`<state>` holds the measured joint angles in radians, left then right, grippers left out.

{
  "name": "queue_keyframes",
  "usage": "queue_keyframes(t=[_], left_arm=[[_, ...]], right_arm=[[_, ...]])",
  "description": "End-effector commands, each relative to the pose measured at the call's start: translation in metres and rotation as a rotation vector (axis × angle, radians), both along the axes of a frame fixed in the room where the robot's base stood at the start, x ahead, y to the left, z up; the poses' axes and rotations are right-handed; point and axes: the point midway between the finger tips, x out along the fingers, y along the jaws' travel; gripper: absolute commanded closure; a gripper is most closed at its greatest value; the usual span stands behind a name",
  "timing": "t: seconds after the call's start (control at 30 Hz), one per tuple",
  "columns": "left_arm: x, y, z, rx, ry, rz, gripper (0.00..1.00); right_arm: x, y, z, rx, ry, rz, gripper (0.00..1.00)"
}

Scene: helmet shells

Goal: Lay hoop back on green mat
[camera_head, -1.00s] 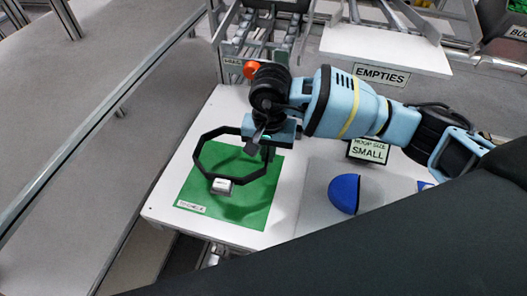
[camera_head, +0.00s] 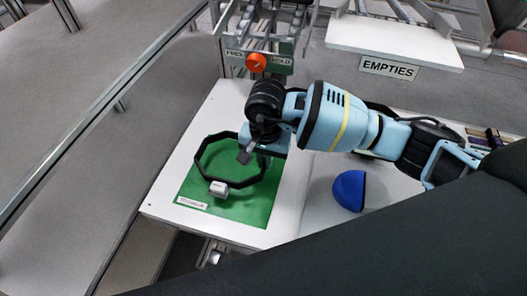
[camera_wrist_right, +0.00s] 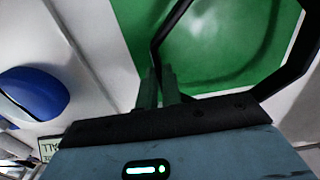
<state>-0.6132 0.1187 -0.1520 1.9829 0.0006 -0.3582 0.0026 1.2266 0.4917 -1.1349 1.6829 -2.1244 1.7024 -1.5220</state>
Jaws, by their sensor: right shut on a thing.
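The black eight-sided hoop (camera_head: 205,152) is over the green mat (camera_head: 250,212), with a small light-grey block (camera_head: 219,189) on its near side. My right gripper (camera_head: 254,153) is shut on the hoop's far right part. In the right wrist view the fingers (camera_wrist_right: 160,85) close on the black hoop (camera_wrist_right: 292,72), with the green mat (camera_wrist_right: 225,40) beyond it. I cannot tell whether the hoop touches the mat. My left gripper is not in view.
A blue helmet shell (camera_head: 349,190) lies on the grey surface right of the mat. An orange knob (camera_head: 256,62) and an EMPTIES shelf (camera_head: 390,40) are behind. The white table (camera_head: 165,195) has a bare strip left of the mat.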

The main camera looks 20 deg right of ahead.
Motion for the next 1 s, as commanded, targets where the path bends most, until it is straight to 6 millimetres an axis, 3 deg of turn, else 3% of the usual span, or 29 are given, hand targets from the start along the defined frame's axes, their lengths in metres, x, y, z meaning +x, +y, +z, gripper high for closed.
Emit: queue_keyframes(t=[0.1,0.3,1.0], left_arm=[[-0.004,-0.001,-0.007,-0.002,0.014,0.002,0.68],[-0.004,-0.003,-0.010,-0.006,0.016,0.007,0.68],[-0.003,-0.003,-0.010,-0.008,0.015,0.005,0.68]], right_arm=[[-0.001,0.000,-0.014,0.001,0.003,0.000,1.00],[0.000,0.001,-0.022,0.001,0.001,0.001,1.00],[0.000,0.000,-0.026,0.000,-0.001,0.000,1.00]])
